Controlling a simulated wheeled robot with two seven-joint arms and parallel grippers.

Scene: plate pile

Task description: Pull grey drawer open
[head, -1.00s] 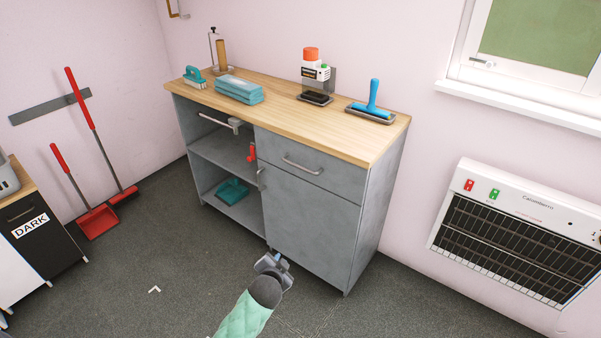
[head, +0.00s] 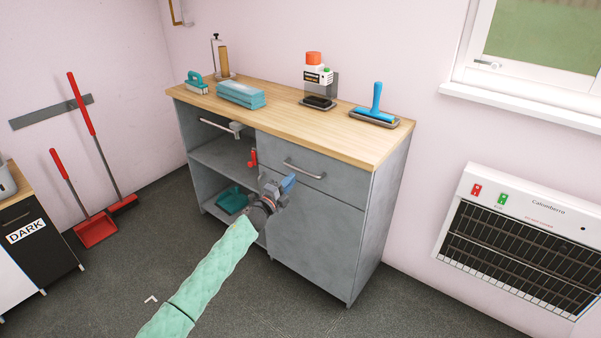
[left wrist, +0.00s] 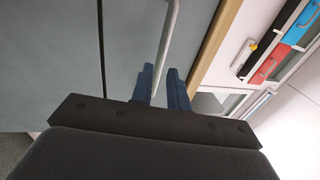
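The grey drawer (head: 338,182) is at the upper right of the grey cabinet, flush with its front, under the wooden top. Its metal bar handle (head: 304,169) runs across the front. My left gripper (head: 287,184) is just in front of the drawer, at the handle's lower left. In the left wrist view, its two dark blue fingers (left wrist: 161,87) are apart, and the handle (left wrist: 169,42) runs into the gap between them. I cannot tell whether either finger touches it. The drawer front (left wrist: 130,40) also shows there. My right gripper is not in view.
The wooden top (head: 285,121) bears teal pads (head: 240,95), a blue roller (head: 375,104) and a bottle (head: 315,72). Open shelves are left of the drawer; a grey door (head: 312,235) is below it. A heater (head: 520,240) hangs at right. The floor in front is clear.

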